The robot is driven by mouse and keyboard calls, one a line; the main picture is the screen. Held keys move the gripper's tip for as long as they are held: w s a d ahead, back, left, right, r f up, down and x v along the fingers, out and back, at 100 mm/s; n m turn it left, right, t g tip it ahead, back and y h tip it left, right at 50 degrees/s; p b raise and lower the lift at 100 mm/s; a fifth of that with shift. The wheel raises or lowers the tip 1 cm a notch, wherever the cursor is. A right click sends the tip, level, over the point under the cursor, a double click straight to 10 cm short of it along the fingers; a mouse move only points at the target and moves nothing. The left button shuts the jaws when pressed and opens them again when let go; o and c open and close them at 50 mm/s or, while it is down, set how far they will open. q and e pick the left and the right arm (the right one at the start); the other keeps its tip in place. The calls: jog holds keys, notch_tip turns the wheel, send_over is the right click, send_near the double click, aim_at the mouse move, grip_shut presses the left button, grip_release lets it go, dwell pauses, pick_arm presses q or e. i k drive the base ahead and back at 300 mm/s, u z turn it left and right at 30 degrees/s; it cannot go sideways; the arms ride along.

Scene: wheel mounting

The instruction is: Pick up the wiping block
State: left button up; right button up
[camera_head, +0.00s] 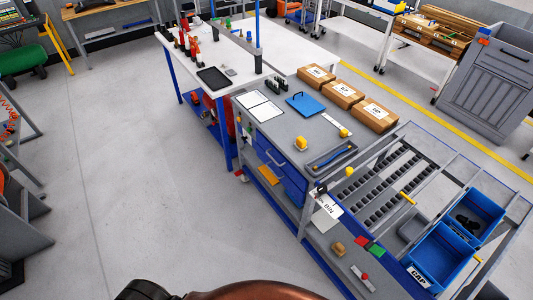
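I cannot tell for certain which small item is the wiping block. A small yellow-orange piece (301,144) sits on the grey top of the workbench (285,122), near its middle. A second small yellow piece (344,133) sits further right on the same top, by a pale strip. A tan block (338,249) lies on the lower shelf at the bench's front right. All are too small to make out in detail. Neither of my grippers is in view; only copper and dark parts of my own body show at the bottom edge.
A blue clipboard-like plate (302,103) and a blue-grey tray (332,157) lie on the bench. Several cardboard boxes (343,95) stand behind. A roller rack (395,190) and blue bins (442,256) are at right. The floor (130,180) at left is clear.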

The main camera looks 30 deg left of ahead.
aim_at(301, 144)
jog(key=u, duration=0.55)
jog(key=i, duration=1.2)
